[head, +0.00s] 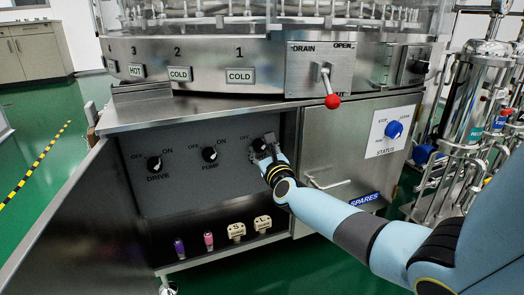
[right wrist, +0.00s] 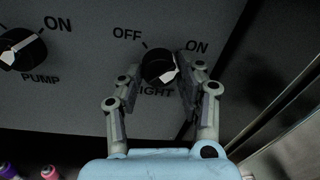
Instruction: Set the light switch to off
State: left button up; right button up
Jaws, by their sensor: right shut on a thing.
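The light switch is a black rotary knob (right wrist: 156,64) with a white pointer mark, on a dark grey panel. OFF is printed at its upper left and ON at its upper right. The LIGHT label below is partly hidden by a finger. The pointer is partly covered by my right gripper (right wrist: 163,71), so I cannot tell its setting for sure. The right gripper's fingers are on either side of the knob, shut on it. In the head view, the knob (head: 259,144) is at the panel's right end, partly behind the gripper (head: 264,150). My left gripper is not in view.
The pump knob (head: 209,154) and drive knob (head: 154,164) are left on the same panel. Several small items, including a pink one (head: 208,240), are below. An open cabinet door (head: 75,225) stands left.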

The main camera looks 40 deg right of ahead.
jog(key=n, duration=0.4)
jog(key=shift+f+n, duration=0.15)
jog(key=shift+n, duration=0.25)
jog(key=n, duration=0.4)
jog(key=shift+n+t, duration=0.3)
jog(key=n, duration=0.4)
jog(key=shift+n+y, duration=0.4)
jog(key=shift+f+n+t+y, duration=0.1)
jog(key=shift+n+t+y, duration=0.2)
jog(key=shift+n, duration=1.6)
jog(key=shift+s, duration=0.1)
jog(key=o, duration=1)
jog(key=shift+c, duration=0.2)
jog(key=shift+o, duration=0.8)
jog(key=r+v, duration=0.1)
jog(key=v, duration=1)
jog(key=shift+s+a+f, duration=0.2)
jog(key=shift+s+f, duration=0.2)
jog(key=shift+f, duration=0.05)
